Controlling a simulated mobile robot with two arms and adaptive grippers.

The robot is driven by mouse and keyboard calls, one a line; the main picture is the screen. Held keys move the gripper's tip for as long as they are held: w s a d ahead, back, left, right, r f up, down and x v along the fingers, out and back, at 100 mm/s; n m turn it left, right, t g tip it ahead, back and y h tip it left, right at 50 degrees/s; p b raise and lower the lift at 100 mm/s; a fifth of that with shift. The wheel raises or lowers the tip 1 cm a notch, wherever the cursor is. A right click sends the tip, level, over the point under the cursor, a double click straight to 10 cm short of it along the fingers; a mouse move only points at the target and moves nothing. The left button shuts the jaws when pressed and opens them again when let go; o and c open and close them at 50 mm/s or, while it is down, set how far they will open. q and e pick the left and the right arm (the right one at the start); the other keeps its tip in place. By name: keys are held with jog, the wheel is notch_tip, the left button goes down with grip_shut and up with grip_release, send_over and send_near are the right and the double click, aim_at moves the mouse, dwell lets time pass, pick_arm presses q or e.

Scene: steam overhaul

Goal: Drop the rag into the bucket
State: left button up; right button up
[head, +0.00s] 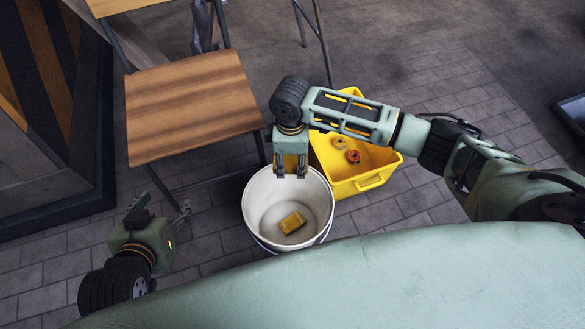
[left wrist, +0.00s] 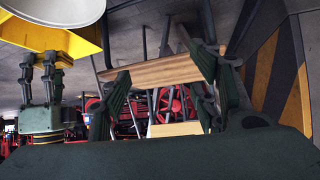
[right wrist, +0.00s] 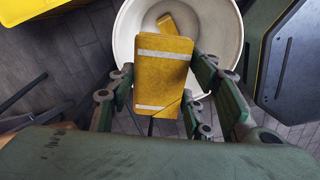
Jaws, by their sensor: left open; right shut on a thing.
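The rag appears as a folded yellow piece with two pale bands (right wrist: 162,68). My right gripper (head: 291,175) is shut on it; its fingers lie at both sides of the rag in the right wrist view. The white bucket (head: 257,208) stands on the paving. The right gripper and rag are above its far rim in the head view, and the rag overlaps the bucket opening in the right wrist view. My left gripper (head: 160,211) is open and empty, left of the bucket.
A yellow bin (head: 372,183) with small red and yellow items stands right behind the bucket. A wooden-topped chair (head: 190,105) stands behind and left. A dark-framed striped panel (head: 45,150) is at far left.

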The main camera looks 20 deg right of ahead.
pick_arm(q)
jog(key=s+a+f+g+y+p, duration=0.1)
jog(key=s+a+f+g, duration=0.15)
jog(key=s, duration=0.35)
jog(key=s+a+f+g+y+p, duration=0.1)
jog(key=s+f+g, duration=0.1)
jog(key=s+g, duration=0.25)
jog(key=w+d+r+t+h+b, duration=0.25)
jog(key=w+t+b, duration=0.2)
jog(key=w, duration=0.35)
jog(key=w+d+r+t+h+b, duration=0.1)
jog(key=w+d+r+t+b, duration=0.1)
jog(key=w+r+t, duration=0.6)
jog(key=shift+d+r, duration=0.9)
jog(key=shift+r, duration=0.5)
pick_arm(e)
jog(key=s+f+n, duration=0.3)
jog(key=f+n, duration=0.1)
jog(key=f, duration=0.6)
jog(key=shift+a, duration=0.3)
pick_arm(q)
jog(key=shift+w+t, duration=0.1)
jog(key=shift+t, duration=0.15)
pick_arm(e)
jog(key=o, duration=1.2)
